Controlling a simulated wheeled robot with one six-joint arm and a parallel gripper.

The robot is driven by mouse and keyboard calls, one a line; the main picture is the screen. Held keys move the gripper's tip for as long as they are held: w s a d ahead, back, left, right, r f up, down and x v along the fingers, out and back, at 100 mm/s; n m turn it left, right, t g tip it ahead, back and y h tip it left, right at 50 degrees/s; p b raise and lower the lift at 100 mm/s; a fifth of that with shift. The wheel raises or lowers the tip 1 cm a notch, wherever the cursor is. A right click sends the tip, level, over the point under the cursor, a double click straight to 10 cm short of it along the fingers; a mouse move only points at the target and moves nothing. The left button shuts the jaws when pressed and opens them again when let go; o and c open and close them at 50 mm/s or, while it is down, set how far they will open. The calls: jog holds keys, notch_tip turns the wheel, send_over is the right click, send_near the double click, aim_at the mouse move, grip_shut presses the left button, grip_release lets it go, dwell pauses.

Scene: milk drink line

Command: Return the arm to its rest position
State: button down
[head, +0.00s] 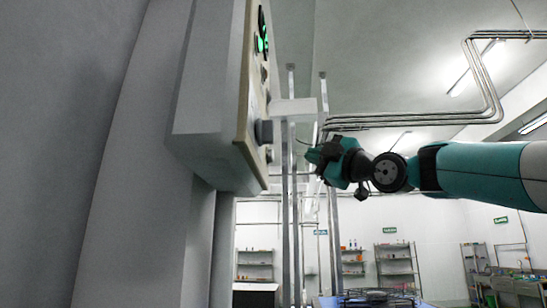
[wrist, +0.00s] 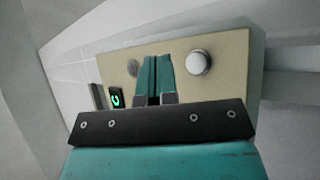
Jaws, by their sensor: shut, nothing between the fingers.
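My arm (head: 480,172) reaches in from the right in the head view, teal with dark joints. My gripper (head: 312,156) is at its left end, pointing toward the face of a grey control box (head: 215,95) and apart from it as far as I can tell. In the wrist view the gripper's fingers (wrist: 154,98) are shut with nothing between them. Beyond them is the box's beige panel (wrist: 225,75), with a round silver knob (wrist: 199,61), a darker round part (wrist: 133,67) and a green-lit switch (wrist: 116,98).
The control box is on a grey wall or column (head: 130,160) at the left. Upright metal posts (head: 291,190) stand behind the gripper. Pipes (head: 420,122) run under the ceiling. Shelves (head: 395,265) stand at the far wall. Open air lies below my arm.

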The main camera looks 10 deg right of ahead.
dwell(0.6)
jog(key=s+a+f+m+g+h, duration=0.1)
jog(key=s+a+f+m+g, duration=0.2)
jog(key=f, duration=0.7)
jog(key=s+a+f+m+g+h+b, duration=0.1)
jog(key=s+a+f+m+g+h, duration=0.2)
jog(key=f, duration=0.8)
jog(key=s+a+f+m+g, duration=0.2)
jog(key=f+m+g, duration=0.15)
jog(key=f, duration=0.65)
jog(key=s+d+f+m+g+h, duration=0.1)
jog(key=s+f+m+g+h, duration=0.3)
jog(key=s+f+g, duration=0.6)
jog(key=s+f, duration=1.1)
jog(key=s, duration=0.1)
jog(key=shift+s+d+b, duration=0.15)
jog(key=shift+b, duration=0.25)
